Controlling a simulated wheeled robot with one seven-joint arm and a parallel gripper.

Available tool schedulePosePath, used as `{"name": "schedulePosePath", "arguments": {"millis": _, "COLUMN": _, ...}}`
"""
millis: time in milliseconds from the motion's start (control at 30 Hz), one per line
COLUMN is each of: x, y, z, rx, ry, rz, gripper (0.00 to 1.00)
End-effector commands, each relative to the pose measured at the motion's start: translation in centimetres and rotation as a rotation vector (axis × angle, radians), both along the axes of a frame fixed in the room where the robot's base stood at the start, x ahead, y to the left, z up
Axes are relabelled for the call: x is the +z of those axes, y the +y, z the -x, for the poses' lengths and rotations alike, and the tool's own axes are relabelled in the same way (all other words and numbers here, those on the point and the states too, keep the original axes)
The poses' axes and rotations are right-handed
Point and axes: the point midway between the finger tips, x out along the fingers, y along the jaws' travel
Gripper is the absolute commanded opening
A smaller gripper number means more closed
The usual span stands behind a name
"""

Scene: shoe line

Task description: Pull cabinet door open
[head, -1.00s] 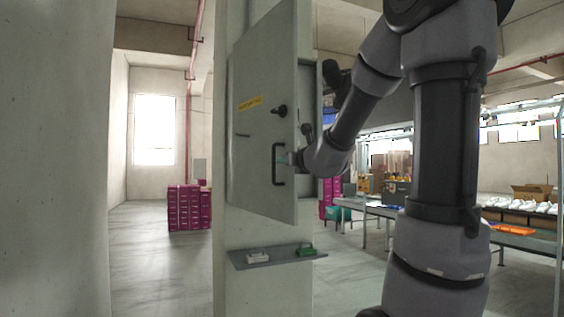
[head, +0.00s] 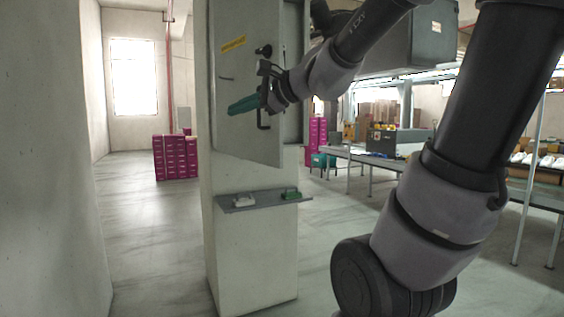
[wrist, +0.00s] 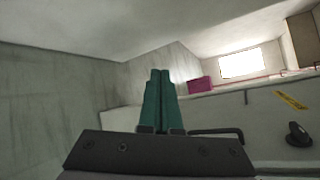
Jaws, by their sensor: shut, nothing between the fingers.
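The grey cabinet door (head: 235,125) is ajar on the pale pillar, with its free edge on the right standing off the cabinet body (head: 293,70). Its dark bar handle (head: 263,123) is partly hidden by my gripper (head: 231,109). The teal fingers are shut and empty, and they point left across the front of the door at the handle's height. In the wrist view, my gripper (wrist: 160,74) has its fingers together beside the handle (wrist: 220,131). I cannot tell whether they touch the handle or the door.
A black knob (head: 264,50) and a yellow label (head: 233,44) are on the door. A small shelf (head: 262,201) below holds a white and a green item. Magenta boxes (head: 175,157) stand behind on the left. Tables (head: 366,156) stand to the right. The floor on the left is clear.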

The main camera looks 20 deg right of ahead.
Motion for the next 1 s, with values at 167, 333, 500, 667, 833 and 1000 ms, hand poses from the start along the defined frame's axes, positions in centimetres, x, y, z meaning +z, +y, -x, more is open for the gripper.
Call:
{"name": "schedulePosePath", "arguments": {"millis": 167, "x": -3.3, "y": 0.2, "z": 4.6, "rx": 0.175, "ry": -0.049, "rz": 0.354, "gripper": 0.0}}
{"name": "schedulePosePath", "arguments": {"millis": 333, "x": -5.6, "y": -0.9, "z": 7.0, "rx": 0.28, "ry": -0.072, "rz": 0.588, "gripper": 0.0}}
{"name": "schedulePosePath", "arguments": {"millis": 500, "x": -7.5, "y": -2.5, "z": 8.6, "rx": 0.372, "ry": -0.079, "rz": 0.777, "gripper": 0.0}}
{"name": "schedulePosePath", "arguments": {"millis": 667, "x": -9.6, "y": -4.6, "z": 9.3, "rx": 0.489, "ry": -0.061, "rz": 0.938, "gripper": 0.0}}
{"name": "schedulePosePath", "arguments": {"millis": 833, "x": -11.4, "y": -5.7, "z": 8.5, "rx": 0.604, "ry": -0.034, "rz": 0.947, "gripper": 0.0}}
{"name": "schedulePosePath", "arguments": {"millis": 1000, "x": -12.3, "y": -5.9, "z": 6.8, "rx": 0.655, "ry": -0.033, "rz": 0.865, "gripper": 0.0}}
